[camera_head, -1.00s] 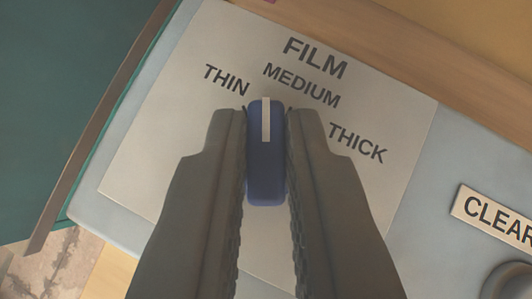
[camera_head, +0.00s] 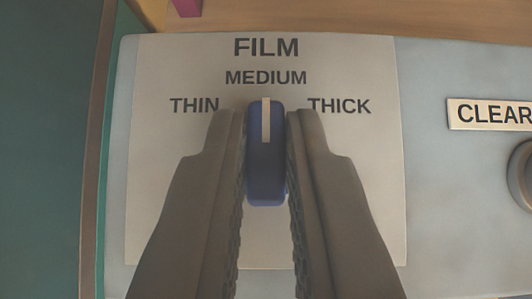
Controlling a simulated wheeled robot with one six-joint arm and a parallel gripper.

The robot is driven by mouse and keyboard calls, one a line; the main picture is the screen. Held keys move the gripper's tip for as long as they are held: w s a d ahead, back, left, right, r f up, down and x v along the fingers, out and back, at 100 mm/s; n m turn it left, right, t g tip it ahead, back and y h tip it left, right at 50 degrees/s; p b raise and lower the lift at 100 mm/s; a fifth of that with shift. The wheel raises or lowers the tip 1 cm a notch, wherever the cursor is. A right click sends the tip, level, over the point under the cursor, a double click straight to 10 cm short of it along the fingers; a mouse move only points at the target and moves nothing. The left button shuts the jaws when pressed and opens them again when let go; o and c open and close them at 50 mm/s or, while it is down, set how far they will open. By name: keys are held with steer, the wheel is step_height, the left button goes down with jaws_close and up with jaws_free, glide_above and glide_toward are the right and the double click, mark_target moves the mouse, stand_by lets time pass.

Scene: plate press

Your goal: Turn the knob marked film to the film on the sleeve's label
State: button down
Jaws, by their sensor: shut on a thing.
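The film knob is a blue bar-shaped knob (camera_head: 266,175) with a white pointer line on top. It stands on a pale plate (camera_head: 345,215) printed FILM, with THIN (camera_head: 194,105) at left, MEDIUM (camera_head: 266,78) at top and THICK (camera_head: 339,105) at right. The white line points straight up at MEDIUM. My gripper (camera_head: 266,150) is shut on the knob, one finger on each side, and hides the plate's lower part. The sleeve and its label are not in view.
A CLEAR label (camera_head: 490,114) and part of a round grey knob or button (camera_head: 522,172) are at the right edge. A dark green surface (camera_head: 40,150) lies at left, a wooden surface (camera_head: 330,17) behind, with a small magenta thing (camera_head: 187,7) on it.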

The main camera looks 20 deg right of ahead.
stand_by(0.3)
steer(key=c, duration=1.5)
jaws_free()
steer(key=shift+o, duration=0.2)
steer(key=v, duration=1.7)
steer(key=shift+r, duration=0.15)
steer(key=shift+s+a, duration=0.1)
steer(key=shift+a, duration=0.05)
